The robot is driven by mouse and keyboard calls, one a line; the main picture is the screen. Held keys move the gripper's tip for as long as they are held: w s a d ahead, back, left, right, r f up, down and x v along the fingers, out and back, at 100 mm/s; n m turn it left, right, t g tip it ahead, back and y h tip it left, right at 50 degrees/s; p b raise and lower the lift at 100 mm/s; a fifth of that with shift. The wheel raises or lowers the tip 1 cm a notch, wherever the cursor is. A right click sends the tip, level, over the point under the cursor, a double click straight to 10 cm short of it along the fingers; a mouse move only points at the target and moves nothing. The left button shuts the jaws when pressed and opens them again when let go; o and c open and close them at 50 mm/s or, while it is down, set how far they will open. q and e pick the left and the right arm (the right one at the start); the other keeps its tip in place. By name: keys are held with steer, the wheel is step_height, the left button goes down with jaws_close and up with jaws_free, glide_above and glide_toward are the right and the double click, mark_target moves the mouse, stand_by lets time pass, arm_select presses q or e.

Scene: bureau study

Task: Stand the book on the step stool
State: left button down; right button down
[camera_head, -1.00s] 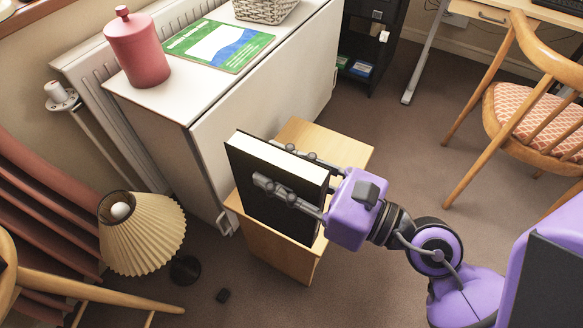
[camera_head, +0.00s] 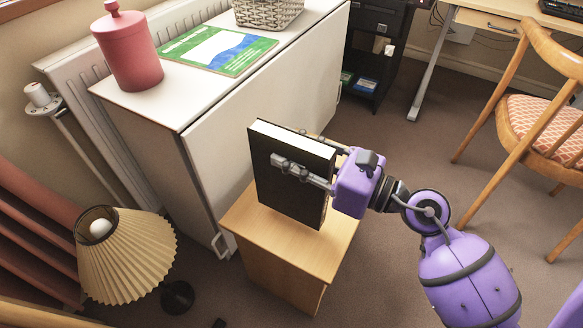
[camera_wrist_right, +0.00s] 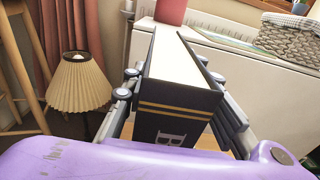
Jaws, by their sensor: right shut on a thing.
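The book (camera_head: 292,185) is black with pale page edges on top. It is upright, over the back part of the light wooden step stool (camera_head: 285,242). My right gripper (camera_head: 289,147) is shut on the book, with one finger along each broad face near the top. In the right wrist view the book (camera_wrist_right: 178,95) sits between the fingers, its spine with gold bands and a letter facing the camera. I cannot tell whether its lower edge touches the stool top. My left gripper is not in view.
A white cabinet (camera_head: 265,95) stands close behind the stool, bearing a red canister (camera_head: 128,50), a green-blue leaflet (camera_head: 215,50) and a basket (camera_head: 268,10). A pleated lamp (camera_head: 125,255) stands left. A wooden chair (camera_head: 540,125) stands right. Carpet is clear between stool and chair.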

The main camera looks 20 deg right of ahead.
mark_target(291, 180)
step_height(291, 180, down, 3)
steer(key=shift+w+f+b, duration=0.1)
steer(key=shift+w+b, duration=0.05)
steer(key=shift+b, duration=0.6)
steer(key=shift+f, duration=0.1)
steer(key=c, duration=1.4)
jaws_free()
steer(key=shift+d+f, duration=0.1)
steer(key=shift+f, duration=0.05)
